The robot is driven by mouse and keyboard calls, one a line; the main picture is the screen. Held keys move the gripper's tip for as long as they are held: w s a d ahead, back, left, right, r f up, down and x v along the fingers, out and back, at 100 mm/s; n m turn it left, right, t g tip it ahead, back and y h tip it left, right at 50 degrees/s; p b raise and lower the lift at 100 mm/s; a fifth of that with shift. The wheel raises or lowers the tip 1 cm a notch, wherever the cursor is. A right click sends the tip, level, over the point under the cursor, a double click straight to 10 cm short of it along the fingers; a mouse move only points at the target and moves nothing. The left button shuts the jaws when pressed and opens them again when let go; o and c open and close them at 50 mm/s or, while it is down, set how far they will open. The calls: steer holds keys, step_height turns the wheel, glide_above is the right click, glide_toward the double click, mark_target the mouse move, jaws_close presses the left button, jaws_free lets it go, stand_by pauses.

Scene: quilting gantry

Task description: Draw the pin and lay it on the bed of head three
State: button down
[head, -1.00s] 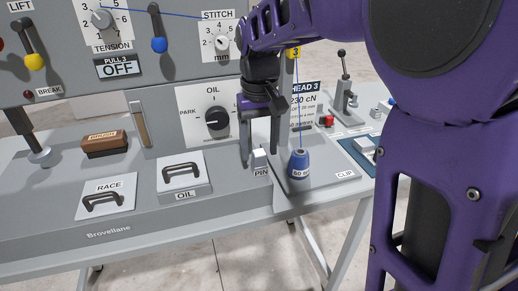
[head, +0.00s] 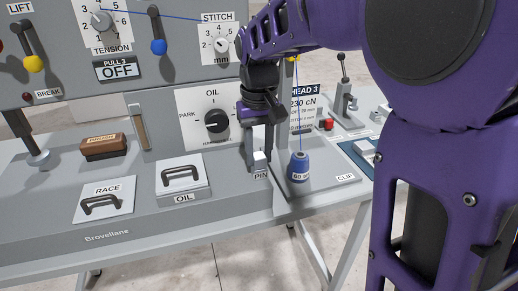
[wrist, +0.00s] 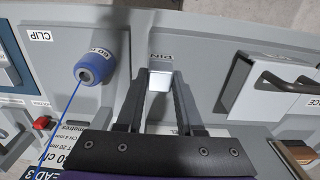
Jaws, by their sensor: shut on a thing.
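The pin (head: 260,161) is a small pale block standing upright at the PIN label on the grey machine deck. My gripper (head: 260,160) points down over it, a finger on each side. In the wrist view the pin (wrist: 159,81) sits between the two fingertips (wrist: 160,76), and the gripper is shut on it. The part of the pin below the block is hidden. The bed of head three (head: 322,186) is the raised grey plate just right of the pin, below the HEAD 3 card (head: 303,106).
A blue thread cone (head: 298,167) stands on the bed close right of my gripper, its thread running upward. Bare plate lies toward the CLIP label (head: 345,177). OIL (head: 183,176) and RACE (head: 103,203) covers with black handles and a brown brush (head: 103,147) lie to the left.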

mark_target(259, 155)
steer(key=shift+r, duration=0.2)
steer(key=shift+r+p, duration=1.95)
steer(key=shift+p, duration=0.1)
